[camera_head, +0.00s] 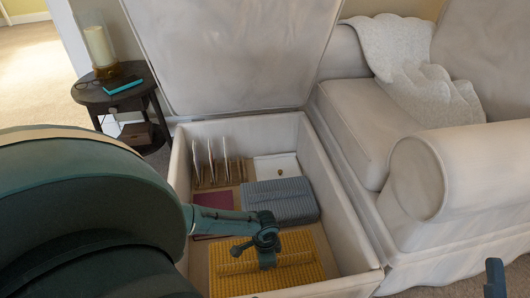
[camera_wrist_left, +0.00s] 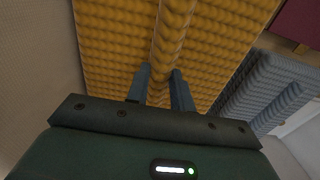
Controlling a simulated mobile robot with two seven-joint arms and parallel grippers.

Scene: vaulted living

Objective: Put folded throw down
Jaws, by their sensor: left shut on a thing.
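A yellow knitted folded throw (camera_head: 302,271) lies flat inside the open storage ottoman (camera_head: 345,240), at its near end. My left gripper (camera_head: 267,262) reaches down into the ottoman over the middle of the throw. In the left wrist view its two fingers (camera_wrist_left: 159,74) are shut on a raised ridge of the yellow throw (camera_wrist_left: 115,40). A blue-grey ribbed folded throw (camera_head: 280,200) lies just beyond the yellow one. A small teal tip of my right gripper (camera_head: 495,278) shows at the lower right edge; its jaws are not clear.
The ottoman also holds a dark red flat item (camera_head: 213,201) and a rack with upright pieces (camera_head: 209,165). Its lid (camera_head: 235,50) stands open at the back. A sofa (camera_head: 365,130) adjoins on the right. A dark side table (camera_head: 100,95) with a candle stands back left.

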